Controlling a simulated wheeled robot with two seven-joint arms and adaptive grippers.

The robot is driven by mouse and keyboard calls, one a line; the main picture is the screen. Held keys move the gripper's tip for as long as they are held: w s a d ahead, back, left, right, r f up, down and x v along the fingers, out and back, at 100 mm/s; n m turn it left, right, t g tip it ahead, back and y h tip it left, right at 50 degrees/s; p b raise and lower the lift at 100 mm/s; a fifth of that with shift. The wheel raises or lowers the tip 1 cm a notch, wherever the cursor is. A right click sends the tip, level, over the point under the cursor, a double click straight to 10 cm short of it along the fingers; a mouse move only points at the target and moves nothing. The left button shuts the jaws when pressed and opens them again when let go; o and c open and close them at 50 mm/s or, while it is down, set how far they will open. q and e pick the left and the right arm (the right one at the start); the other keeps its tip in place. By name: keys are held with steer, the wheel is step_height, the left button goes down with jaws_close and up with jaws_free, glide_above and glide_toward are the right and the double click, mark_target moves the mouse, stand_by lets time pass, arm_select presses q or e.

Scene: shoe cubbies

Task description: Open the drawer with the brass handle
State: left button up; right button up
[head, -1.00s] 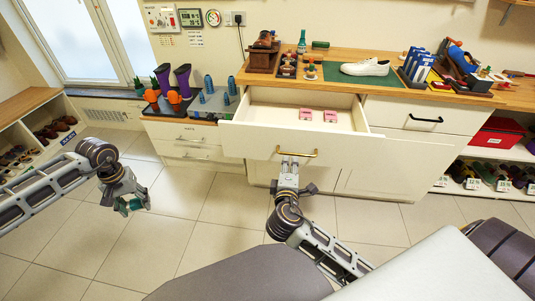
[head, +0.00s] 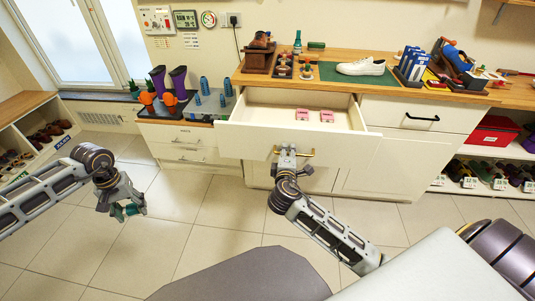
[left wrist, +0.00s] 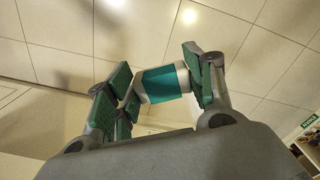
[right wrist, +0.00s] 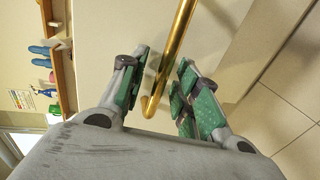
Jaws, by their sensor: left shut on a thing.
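The drawer (head: 235,137) with the brass handle (head: 311,153) stands pulled out from the white cabinet, its inside visible, with two pink items (head: 302,115) in it. My right gripper (head: 287,151) is at the handle. In the right wrist view the brass handle (right wrist: 170,58) runs between the fingers of my right gripper (right wrist: 160,90), which are apart, with gaps beside the bar. My left gripper (head: 128,211) is away from the cabinet, over the floor at left. In the left wrist view my left gripper (left wrist: 163,83) is shut on a white and teal cylinder (left wrist: 165,84).
The countertop holds a white shoe (head: 362,67) on a green mat (head: 325,72), a wooden box and brushes. A lower unit (head: 185,152) with boots and bottles stands left of the drawer. A red box (head: 493,132) sits on the right shelf. The tiled floor before the cabinet is clear.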

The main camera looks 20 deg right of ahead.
jaws_close()
stand_by(0.3)
arm_select(q)
steer(key=shift+r+p, duration=0.65)
arm_select(e)
steer(key=shift+r+x, duration=0.25)
steer(key=shift+x, duration=0.9)
steer(key=shift+r+x, duration=0.25)
steer(key=shift+x, duration=0.9)
steer(key=shift+w, duration=0.1)
jaws_free()
